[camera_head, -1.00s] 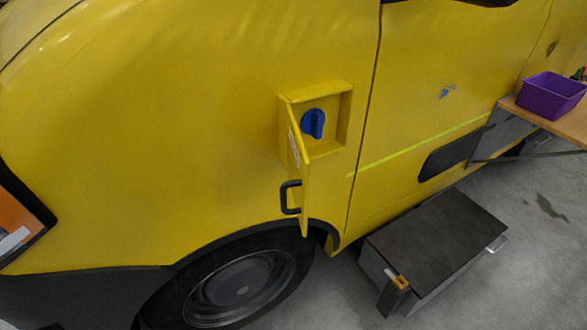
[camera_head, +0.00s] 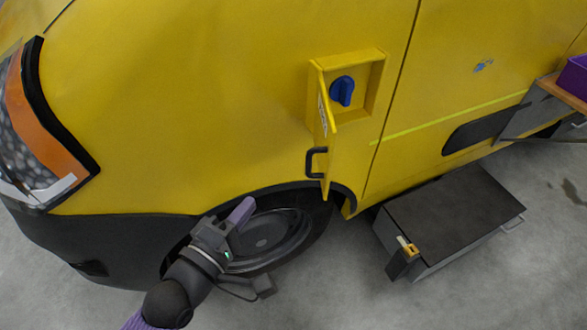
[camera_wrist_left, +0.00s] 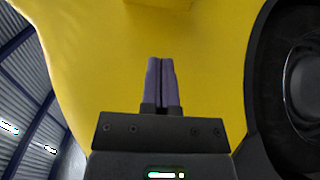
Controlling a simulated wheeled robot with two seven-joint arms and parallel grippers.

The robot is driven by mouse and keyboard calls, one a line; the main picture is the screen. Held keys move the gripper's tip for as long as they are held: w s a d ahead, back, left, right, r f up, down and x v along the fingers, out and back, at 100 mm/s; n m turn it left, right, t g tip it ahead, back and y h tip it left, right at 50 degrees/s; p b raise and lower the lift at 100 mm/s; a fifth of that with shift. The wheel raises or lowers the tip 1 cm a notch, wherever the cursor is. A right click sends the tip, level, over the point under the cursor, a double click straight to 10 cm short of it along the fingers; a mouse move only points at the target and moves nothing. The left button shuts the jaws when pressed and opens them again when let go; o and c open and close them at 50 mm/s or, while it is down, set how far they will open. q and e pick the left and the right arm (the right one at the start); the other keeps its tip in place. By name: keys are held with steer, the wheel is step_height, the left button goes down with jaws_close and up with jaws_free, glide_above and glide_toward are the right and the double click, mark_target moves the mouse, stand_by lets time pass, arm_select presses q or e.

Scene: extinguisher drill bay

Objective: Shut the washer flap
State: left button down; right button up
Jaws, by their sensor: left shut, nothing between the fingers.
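The yellow washer flap (camera_head: 325,130) stands open on the side of the yellow vehicle, hinged at the left of a shallow recess (camera_head: 374,90). A black handle (camera_head: 314,163) is on the flap's outer face, near its lower end. A blue cap (camera_head: 342,91) sits in the recess, uncovered. My left gripper (camera_head: 245,209) is in front of the wheel, below and left of the flap and apart from it. Its purple fingers (camera_wrist_left: 161,82) are together and empty in the left wrist view, against yellow bodywork. My right gripper is not in view.
The front wheel (camera_head: 265,240) lies behind my left gripper. A dark-topped box (camera_head: 450,215) stands on the floor at the right, with a yellow-topped item (camera_head: 404,250) at its near corner. A purple bin (camera_head: 574,78) is at the right edge. Space before the flap looks clear.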

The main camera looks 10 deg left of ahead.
arm_select(q)
steer(key=w+d+b, duration=0.1)
steer(key=w+d, duration=0.6)
steer(key=w, duration=0.1)
steer(key=shift+w, duration=0.35)
